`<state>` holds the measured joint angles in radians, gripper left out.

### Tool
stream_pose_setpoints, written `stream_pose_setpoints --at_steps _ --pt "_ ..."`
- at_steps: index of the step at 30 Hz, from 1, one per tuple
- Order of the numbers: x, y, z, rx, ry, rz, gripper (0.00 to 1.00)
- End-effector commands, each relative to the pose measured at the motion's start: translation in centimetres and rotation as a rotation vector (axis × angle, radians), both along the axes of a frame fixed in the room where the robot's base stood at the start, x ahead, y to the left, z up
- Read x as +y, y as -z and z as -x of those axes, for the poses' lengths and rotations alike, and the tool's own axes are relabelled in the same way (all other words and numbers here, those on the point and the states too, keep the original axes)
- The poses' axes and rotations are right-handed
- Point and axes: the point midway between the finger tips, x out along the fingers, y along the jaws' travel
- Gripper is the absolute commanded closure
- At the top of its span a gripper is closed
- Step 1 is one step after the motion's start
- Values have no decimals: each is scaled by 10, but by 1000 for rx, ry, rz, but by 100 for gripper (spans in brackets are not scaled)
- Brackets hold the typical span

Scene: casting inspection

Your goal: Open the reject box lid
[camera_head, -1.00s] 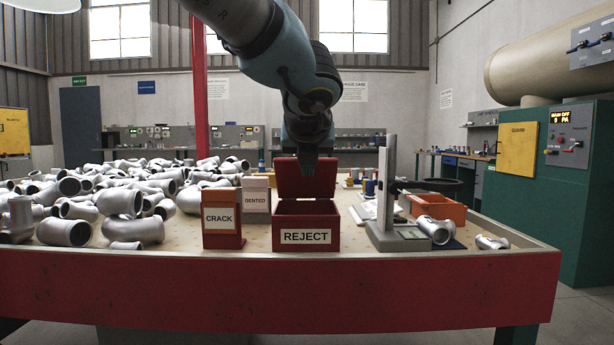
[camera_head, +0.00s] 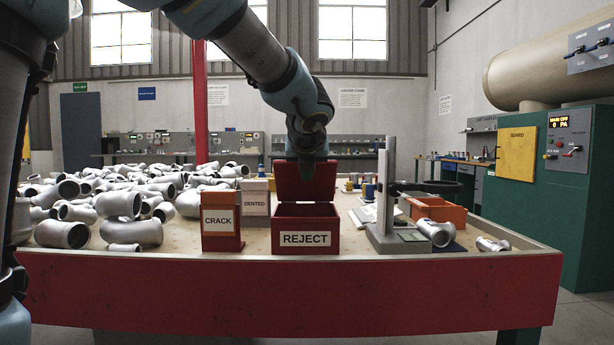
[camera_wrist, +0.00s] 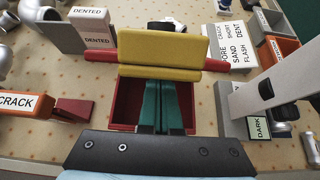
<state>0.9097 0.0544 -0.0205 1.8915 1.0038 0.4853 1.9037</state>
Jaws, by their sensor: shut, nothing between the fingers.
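The red reject box (camera_head: 306,226) stands near the table's front edge, with a white REJECT label on its front. Its red lid (camera_head: 291,182) is up, standing at the back of the box, and the box opening shows in the wrist view. A yellow bar (camera_wrist: 162,50) lies along the raised lid's edge there. My gripper (camera_head: 307,172) is at the top of the lid in the head view. In the wrist view my gripper's teal fingers (camera_wrist: 166,88) are together, empty, over the box opening, tips close to the yellow bar. Whether they touch the lid is unclear.
The CRACK box (camera_head: 221,222) stands just left, with the DENTED box (camera_head: 255,200) behind it. A grey stand (camera_head: 387,205) and an orange bin (camera_head: 435,211) are to the right. Several metal pipe castings (camera_head: 125,203) crowd the table's left side.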

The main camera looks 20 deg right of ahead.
Motion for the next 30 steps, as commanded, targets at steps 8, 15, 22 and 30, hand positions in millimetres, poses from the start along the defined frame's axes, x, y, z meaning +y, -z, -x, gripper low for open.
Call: stream_pose_setpoints --at_steps 8,15,22,30 --pt "0 -2 0 4 0 -2 100" --pt "-1 -9 -3 29 0 -15 100" --pt "-2 -8 -4 46 0 -23 100" --pt "-3 -11 -6 64 -1 -31 100"
